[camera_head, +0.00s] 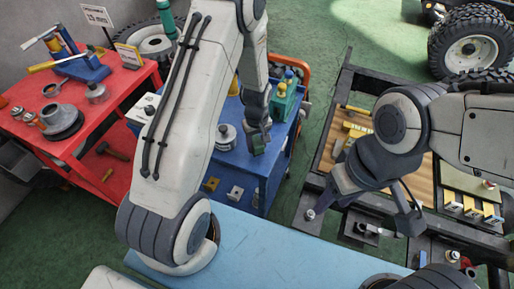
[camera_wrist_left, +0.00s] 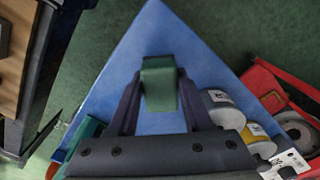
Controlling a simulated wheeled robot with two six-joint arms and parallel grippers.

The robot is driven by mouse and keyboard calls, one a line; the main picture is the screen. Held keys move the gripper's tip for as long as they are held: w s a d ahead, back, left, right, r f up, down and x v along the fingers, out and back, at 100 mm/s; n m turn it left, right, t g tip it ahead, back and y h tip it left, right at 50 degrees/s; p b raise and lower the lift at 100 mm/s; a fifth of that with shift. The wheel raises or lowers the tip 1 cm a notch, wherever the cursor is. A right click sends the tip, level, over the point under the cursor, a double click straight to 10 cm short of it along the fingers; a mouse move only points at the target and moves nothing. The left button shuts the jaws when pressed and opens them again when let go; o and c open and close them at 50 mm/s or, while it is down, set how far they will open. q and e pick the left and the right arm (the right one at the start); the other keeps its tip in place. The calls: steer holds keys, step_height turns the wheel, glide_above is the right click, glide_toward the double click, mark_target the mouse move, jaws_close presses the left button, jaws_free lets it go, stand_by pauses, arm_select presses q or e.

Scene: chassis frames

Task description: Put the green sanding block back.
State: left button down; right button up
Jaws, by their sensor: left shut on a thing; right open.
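The green sanding block (camera_wrist_left: 160,88) is gripped between the two dark fingers of my left gripper (camera_wrist_left: 158,100) in the left wrist view. In the head view the left gripper (camera_head: 258,140) hangs over the blue cart (camera_head: 268,178), and the block is mostly hidden by the fingers. The blue cart top (camera_wrist_left: 165,38) shows behind the block in the wrist view; I cannot tell the height between them. My right gripper (camera_head: 362,212) is open and empty over the near end of the dark chassis frame (camera_head: 318,190), its fingers spread wide.
A green caddy with yellow tops (camera_head: 284,103) stands on the cart, right of my left gripper. A metal canister (camera_head: 225,136) stands to its left. A red workbench (camera_head: 88,140) with tools is at the left. Yellow blocks (camera_head: 472,207) lie on the chassis frame.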

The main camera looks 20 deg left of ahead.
mark_target(257, 150)
arm_select(q)
step_height(257, 150, down, 3)
steer(key=shift+f+p, duration=0.1)
steer(key=shift+p, duration=0.2)
steer(key=shift+f, duration=0.15)
steer(key=shift+c, duration=1.7)
jaws_free()
